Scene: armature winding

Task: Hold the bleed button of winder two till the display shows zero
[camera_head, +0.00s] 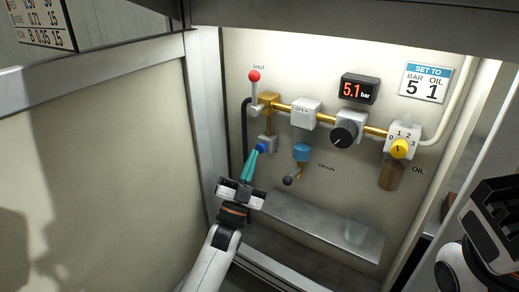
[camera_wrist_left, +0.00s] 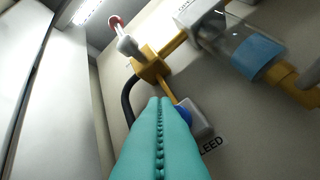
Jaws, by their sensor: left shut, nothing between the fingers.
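The bleed button (camera_head: 261,147) is a small blue knob on a grey block under the brass pipe. In the left wrist view the blue button (camera_wrist_left: 184,114) is partly hidden by my fingers, beside a label ending in "LEED". My left gripper (camera_head: 254,153) has teal fingers, shut with nothing between them. Its tips are at the button; I cannot tell whether they press it in. The display (camera_head: 358,89) reads 5.1 bar in red. My right arm shows at the right edge, but its fingers are not visible.
A red-knobbed lever (camera_head: 254,77) stands upright under "SHUT", above the button. A cabinet wall is close on the left.

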